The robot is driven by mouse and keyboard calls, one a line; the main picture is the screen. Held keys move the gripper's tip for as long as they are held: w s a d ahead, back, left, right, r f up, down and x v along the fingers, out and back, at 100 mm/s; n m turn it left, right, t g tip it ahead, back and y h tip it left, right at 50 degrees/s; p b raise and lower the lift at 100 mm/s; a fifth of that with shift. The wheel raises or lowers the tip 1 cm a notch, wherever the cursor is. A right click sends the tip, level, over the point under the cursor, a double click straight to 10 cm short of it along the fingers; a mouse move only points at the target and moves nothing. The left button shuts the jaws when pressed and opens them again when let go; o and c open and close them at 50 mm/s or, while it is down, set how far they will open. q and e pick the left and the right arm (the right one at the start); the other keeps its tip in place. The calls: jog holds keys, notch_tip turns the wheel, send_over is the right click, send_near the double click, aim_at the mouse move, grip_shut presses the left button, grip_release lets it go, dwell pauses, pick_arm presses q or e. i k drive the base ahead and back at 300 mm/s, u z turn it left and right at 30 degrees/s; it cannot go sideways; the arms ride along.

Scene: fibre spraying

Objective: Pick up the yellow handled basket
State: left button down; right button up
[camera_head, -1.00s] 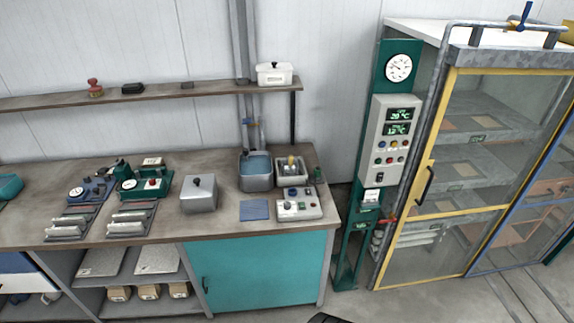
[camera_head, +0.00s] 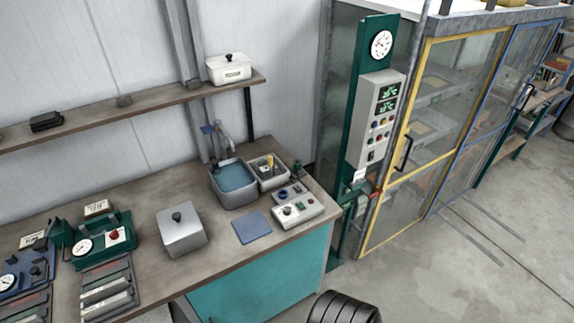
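I see no clear whole basket. A small grey-white open container (camera_head: 264,181) on the bench holds something with a yellow upright handle (camera_head: 271,162); I cannot tell whether this is the yellow handled basket. Neither of my grippers is clearly in view.
The bench (camera_head: 150,262) also holds a lidded metal box (camera_head: 181,233), a blue pad (camera_head: 252,226) and green and blue devices. A shelf (camera_head: 150,111) runs above. A gauge panel (camera_head: 376,120) and a yellow-framed glass cabinet (camera_head: 398,204) stand right. A black ribbed object (camera_head: 345,308) shows below. Floor at right is clear.

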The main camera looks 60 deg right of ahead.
aim_at(270, 158)
jog(key=z, duration=1.05)
jog(key=i, duration=1)
jog(key=z, duration=1.15)
